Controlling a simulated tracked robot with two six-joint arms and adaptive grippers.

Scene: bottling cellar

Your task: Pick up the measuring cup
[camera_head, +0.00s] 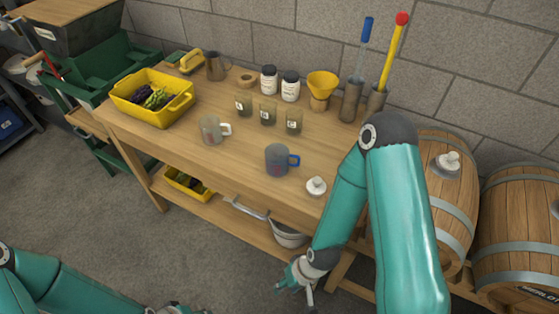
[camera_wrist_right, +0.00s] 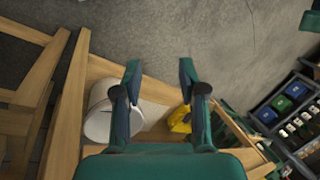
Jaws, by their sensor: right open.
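Two measuring cups stand upright on the wooden table (camera_head: 170,150) in the head view. One is a clear cup (camera_head: 210,131) with a pale handle, left of the middle. The other is a blue-grey cup (camera_head: 276,160) with a blue handle, nearer the front edge. Both have reddish marks. My right gripper (camera_head: 296,284) is low in front of the table, below both cups and apart from them. In the right wrist view its fingers (camera_wrist_right: 160,72) are spread with nothing between them. Only a small part of my left gripper (camera_head: 178,308) shows at the bottom edge.
A white stopper (camera_head: 316,186) stands right of the blue-grey cup. Several small glasses, jars, a yellow funnel (camera_head: 322,84) and a yellow crate (camera_head: 180,109) stand behind. A bucket (camera_head: 289,237) is on the lower shelf near my right gripper. Barrels (camera_head: 515,225) stand at right.

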